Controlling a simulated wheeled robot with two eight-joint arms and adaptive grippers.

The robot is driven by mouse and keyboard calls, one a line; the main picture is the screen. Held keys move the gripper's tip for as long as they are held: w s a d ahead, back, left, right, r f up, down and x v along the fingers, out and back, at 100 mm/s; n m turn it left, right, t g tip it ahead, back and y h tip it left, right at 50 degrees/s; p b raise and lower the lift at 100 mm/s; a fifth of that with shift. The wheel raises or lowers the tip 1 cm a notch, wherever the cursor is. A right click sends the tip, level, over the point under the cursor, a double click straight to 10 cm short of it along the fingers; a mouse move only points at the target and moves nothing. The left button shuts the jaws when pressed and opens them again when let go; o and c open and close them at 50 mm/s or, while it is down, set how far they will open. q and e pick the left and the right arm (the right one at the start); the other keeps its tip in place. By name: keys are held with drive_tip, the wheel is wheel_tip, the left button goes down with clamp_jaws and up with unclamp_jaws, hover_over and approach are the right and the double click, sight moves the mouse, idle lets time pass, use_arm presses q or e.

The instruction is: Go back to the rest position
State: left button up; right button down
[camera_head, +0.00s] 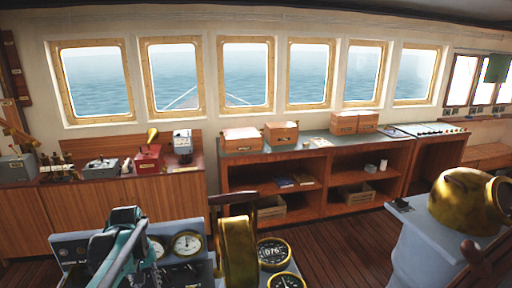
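My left arm, teal and black, comes up from the bottom left, in front of a grey instrument console (70,245). Its black end, the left gripper (124,216), is raised over that console. The fingers are small and overlap the arm, so I cannot tell whether they are open or shut. I see no object clearly held there. My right gripper is not in view.
A brass telegraph wheel (238,250) and round gauges (187,243) stand close by. A brass binnacle (468,200) on a grey pedestal is at right. Wooden cabinets (130,208) and shelves (300,205) with boxes line the window wall. Plank floor (340,245) lies open between.

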use_arm(q)
drive_tip(key=s+d+f+m+t+b, duration=0.2)
drive_tip(key=s+d+m+t, duration=0.1)
drive_tip(key=s+d, duration=0.3)
drive_tip(key=s+d+f+m+t+b, duration=0.2)
drive_tip(key=s+d, duration=0.5)
drive_tip(key=s, duration=0.4)
drive_tip(key=f+m+t, duration=0.1)
drive_tip(key=m, duration=0.1)
drive_tip(key=shift+s+f+m, duration=0.3)
drive_tip(key=shift+f+m, duration=0.05)
drive_tip(key=shift+m, duration=0.05)
